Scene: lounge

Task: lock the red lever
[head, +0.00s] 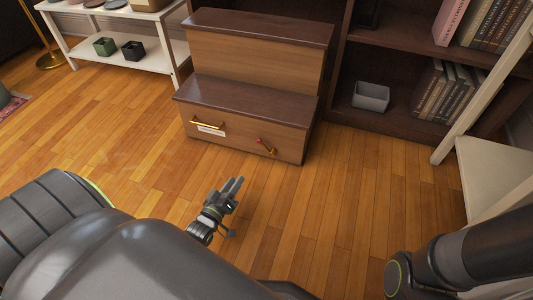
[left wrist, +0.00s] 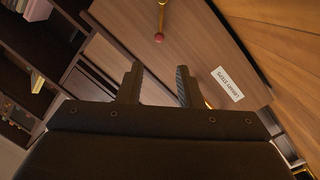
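The red lever (head: 266,145) is a small brass bar with a red knob on the front of the lower step of a wooden step cabinet (head: 255,45). In the head view the bar slants, its red end at the upper left. In the left wrist view the red knob (left wrist: 159,38) lies ahead of the fingertips, roughly midway between them, with the brass bar running up from it. My left gripper (head: 235,185) is open and empty, in front of the cabinet and apart from the lever; it also shows in the left wrist view (left wrist: 159,78). My right gripper is out of view.
A brass handle (head: 208,123) and a white label (head: 211,131) are left of the lever on the same front. A dark bookcase (head: 405,118) stands at right, a white shelf (head: 83,54) at left, a pale chair (head: 490,172) at far right. The wooden floor before the cabinet is clear.

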